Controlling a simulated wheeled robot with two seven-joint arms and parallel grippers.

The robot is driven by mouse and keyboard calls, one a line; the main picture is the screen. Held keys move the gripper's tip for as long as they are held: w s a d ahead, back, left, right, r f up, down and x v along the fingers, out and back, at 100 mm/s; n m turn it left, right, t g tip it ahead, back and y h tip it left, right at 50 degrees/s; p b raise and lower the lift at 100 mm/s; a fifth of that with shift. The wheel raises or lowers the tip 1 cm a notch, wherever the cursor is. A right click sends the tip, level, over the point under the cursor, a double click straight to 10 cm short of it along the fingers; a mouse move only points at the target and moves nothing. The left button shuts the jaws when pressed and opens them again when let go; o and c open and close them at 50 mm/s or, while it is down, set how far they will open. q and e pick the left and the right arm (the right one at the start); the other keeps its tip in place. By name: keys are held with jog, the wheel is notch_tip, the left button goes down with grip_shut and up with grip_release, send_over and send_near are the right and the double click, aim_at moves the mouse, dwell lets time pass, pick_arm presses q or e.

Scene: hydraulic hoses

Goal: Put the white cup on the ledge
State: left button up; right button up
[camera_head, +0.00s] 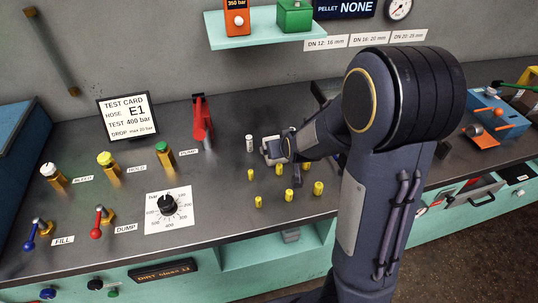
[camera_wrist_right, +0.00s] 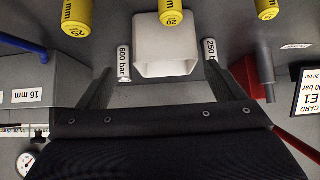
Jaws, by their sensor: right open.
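The white cup (camera_wrist_right: 166,66) is squarish and stands on the dark bench top. It shows in the right wrist view just ahead of my right gripper (camera_wrist_right: 160,72), centred between the two spread fingers, with a gap on each side. In the head view the cup (camera_head: 270,148) is partly hidden by my right gripper (camera_head: 280,148), which reaches in from the right and is open. A teal ledge (camera_head: 262,41) is fixed to the wall at the back, above the bench. My left gripper is not in view.
An orange gauge (camera_head: 236,18) and a green box (camera_head: 294,15) stand on the ledge. Small white cylinders marked 600 bar (camera_wrist_right: 124,65) and 250 bar (camera_wrist_right: 211,50) flank the cup. Several yellow fittings (camera_head: 289,195) stand nearby. A red holder (camera_head: 202,120) stands left of the cup.

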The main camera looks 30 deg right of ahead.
jog(key=x, duration=0.2)
jog(key=b+x, duration=0.1)
jog(key=x, duration=0.4)
jog(key=shift+w+a+f, duration=0.2)
jog(key=shift+w+a, duration=0.05)
jog(key=shift+a, duration=0.1)
jog(key=shift+r, duration=0.1)
jog(key=c, duration=1.1)
